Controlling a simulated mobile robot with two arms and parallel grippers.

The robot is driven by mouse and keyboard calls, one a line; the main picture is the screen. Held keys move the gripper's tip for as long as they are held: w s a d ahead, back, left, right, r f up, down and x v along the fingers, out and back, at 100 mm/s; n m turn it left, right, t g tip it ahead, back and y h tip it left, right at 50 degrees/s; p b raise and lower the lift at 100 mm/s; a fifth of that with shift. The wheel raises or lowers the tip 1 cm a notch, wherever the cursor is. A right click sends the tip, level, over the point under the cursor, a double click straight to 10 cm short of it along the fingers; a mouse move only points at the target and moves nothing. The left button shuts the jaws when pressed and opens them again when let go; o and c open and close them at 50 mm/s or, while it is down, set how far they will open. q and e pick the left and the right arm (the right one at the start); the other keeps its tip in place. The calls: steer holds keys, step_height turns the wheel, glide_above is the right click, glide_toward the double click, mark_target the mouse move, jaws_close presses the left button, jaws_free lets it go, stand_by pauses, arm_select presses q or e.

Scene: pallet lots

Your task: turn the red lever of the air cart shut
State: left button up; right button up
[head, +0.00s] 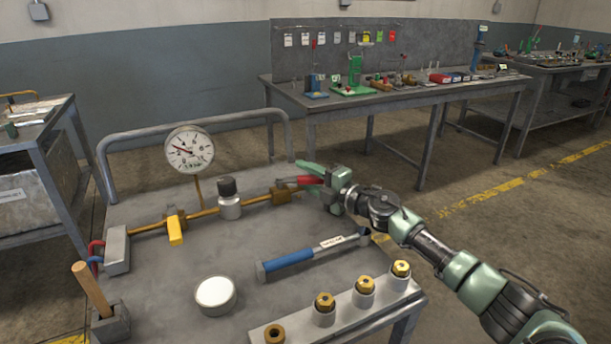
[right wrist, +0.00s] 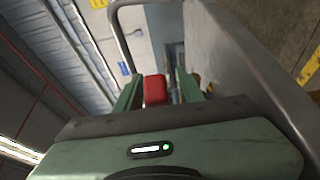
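The red lever (head: 304,180) sits on a brass valve (head: 281,194) at the right end of the air cart's pipe. The cart has a grey top (head: 180,270). My right gripper (head: 313,180) is at the lever, its green fingers on either side of it. In the right wrist view the red lever (right wrist: 155,90) stands between the two fingers (right wrist: 160,92). A gap shows on its right side; whether the left finger touches it I cannot tell. The gripper looks open. My left gripper is in neither view.
Along the pipe are a pressure gauge (head: 190,149), a yellow lever (head: 175,230) and a capped grey fitting (head: 229,200). A rail (head: 200,122) edges the back.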

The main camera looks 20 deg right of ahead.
mark_target(320, 182)
steer(key=shift+s+d, duration=0.15)
steer(key=shift+s, duration=0.05)
steer(key=v, duration=0.6)
steer(key=shift+s+d+p, duration=0.1)
steer(key=shift+s+p, duration=0.1)
steer(key=shift+p, duration=0.1)
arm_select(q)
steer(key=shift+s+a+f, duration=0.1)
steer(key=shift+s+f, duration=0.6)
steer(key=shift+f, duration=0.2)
arm_select(e)
steer(key=shift+s+d, duration=0.2)
steer(key=shift+s, duration=0.15)
